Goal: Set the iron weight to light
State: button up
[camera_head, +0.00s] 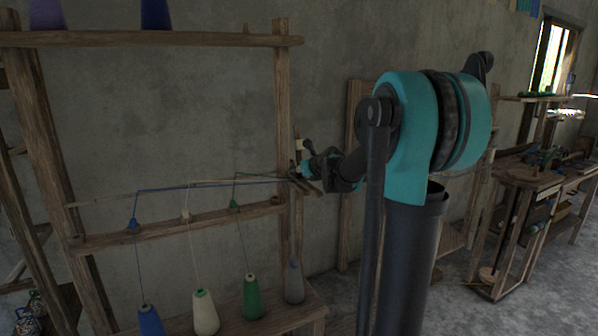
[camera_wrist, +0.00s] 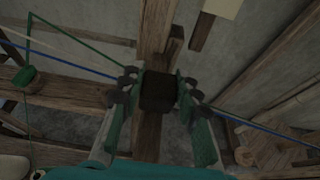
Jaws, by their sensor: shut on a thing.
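The iron weight (camera_wrist: 158,92) is a dark, squarish block in the middle of the wrist view. My gripper (camera_wrist: 158,84) is shut on it, with one green-and-black finger on each side. The weight lies in front of an upright wooden post, and I cannot tell where along its setting it stands. In the head view my gripper (camera_head: 305,174) is at the right-hand post (camera_head: 284,120) of the wooden frame. The weight cannot be made out there, and no light or heavy mark is readable.
Blue and green threads (camera_head: 170,189) run across the frame to near my gripper. Several yarn cones, including a green one (camera_head: 252,298), stand on the low shelf. A wooden workbench (camera_head: 530,175) stands at the right. Grey floor shows between it and the frame.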

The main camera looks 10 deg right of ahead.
grip_shut()
jog(key=shift+w+a, duration=0.25)
jog(key=shift+w, duration=0.5)
jog(key=shift+w+a, duration=0.2)
jog(key=shift+w, duration=0.5)
jog(key=shift+w+a, duration=0.25)
jog(key=shift+w, duration=0.5)
jog(key=o, duration=1.2)
grip_release()
jog(key=shift+c, duration=0.2)
jog(key=v, duration=1.2)
